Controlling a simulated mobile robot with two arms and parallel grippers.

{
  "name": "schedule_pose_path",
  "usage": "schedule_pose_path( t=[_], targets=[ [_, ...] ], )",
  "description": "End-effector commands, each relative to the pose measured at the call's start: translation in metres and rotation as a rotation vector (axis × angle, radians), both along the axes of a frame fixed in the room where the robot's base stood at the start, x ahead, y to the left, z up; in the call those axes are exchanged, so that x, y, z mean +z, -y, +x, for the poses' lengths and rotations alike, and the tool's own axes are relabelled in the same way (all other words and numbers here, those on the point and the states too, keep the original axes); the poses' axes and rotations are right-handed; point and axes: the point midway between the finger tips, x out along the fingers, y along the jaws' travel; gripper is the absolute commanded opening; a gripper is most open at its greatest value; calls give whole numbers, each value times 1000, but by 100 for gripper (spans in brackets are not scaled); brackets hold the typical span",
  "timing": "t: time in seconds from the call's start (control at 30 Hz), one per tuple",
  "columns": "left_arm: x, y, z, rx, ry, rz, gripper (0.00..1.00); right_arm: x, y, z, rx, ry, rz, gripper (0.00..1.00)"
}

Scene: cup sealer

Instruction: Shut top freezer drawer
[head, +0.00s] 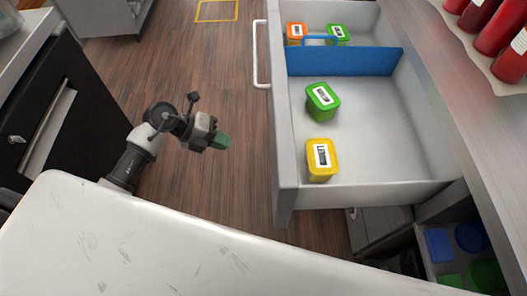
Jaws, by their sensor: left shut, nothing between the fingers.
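The top freezer drawer (360,158) is pulled open on the right side of the head view. It is a light grey drawer with a white bar handle (261,55) on its front panel. My left gripper (222,141) is shut, with nothing held, over the floor to the left of the drawer front. It is apart from the drawer and nearer to me than the handle. My right gripper is not in view.
The drawer holds a yellow tub (322,160), green tubs (322,100), an orange tub (296,32) and a blue divider (340,62). Red bottles (493,25) stand on the counter at the right. A black cabinet (60,110) is at left. Wooden floor between is clear.

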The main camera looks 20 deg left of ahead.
Motion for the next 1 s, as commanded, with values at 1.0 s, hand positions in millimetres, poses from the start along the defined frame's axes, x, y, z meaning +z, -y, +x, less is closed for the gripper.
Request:
schedule_pose_path(
  t=[1.0],
  targets=[
    [-62,99,32,-29,8,82,0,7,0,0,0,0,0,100]
  ],
)
